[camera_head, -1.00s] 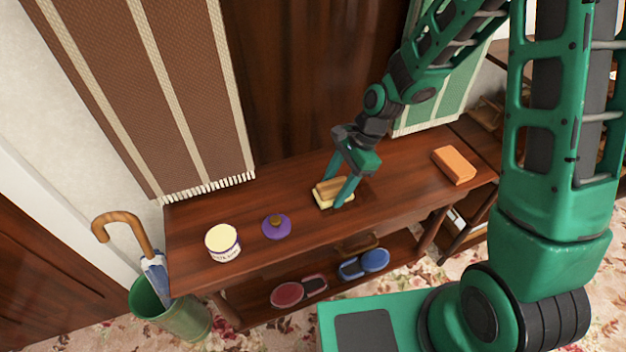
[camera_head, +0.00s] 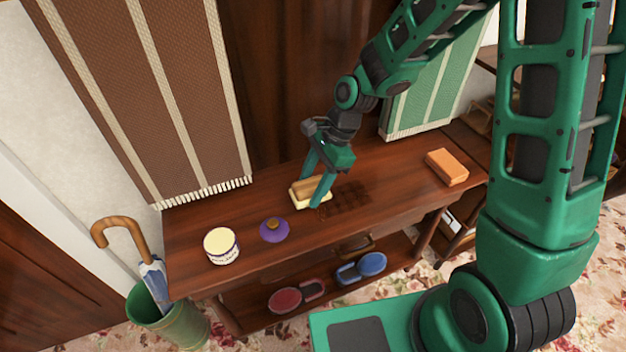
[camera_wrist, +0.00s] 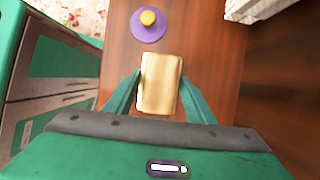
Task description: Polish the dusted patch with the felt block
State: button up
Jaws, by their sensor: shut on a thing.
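The felt block (camera_head: 308,188), with a wooden top and a pale cream lower layer, is between the fingers of my gripper (camera_head: 311,192), which is shut on it. The block looks to be on the wooden table top or very close to it; its underside is hidden. In the wrist view the block (camera_wrist: 160,84) lies lengthwise between the two fingers. A darker, mottled patch (camera_head: 350,197) shows on the table just right of the block.
A purple disc with a knob (camera_head: 274,231) lies left of the block. Beyond it stands an open tin (camera_head: 221,246) with cream contents. An orange block (camera_head: 447,167) is at the table's right. A fringed brown hanging (camera_head: 150,90) is behind. The shelf below (camera_head: 335,290) holds brushes.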

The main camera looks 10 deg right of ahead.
jog(key=shift+r, duration=1.95)
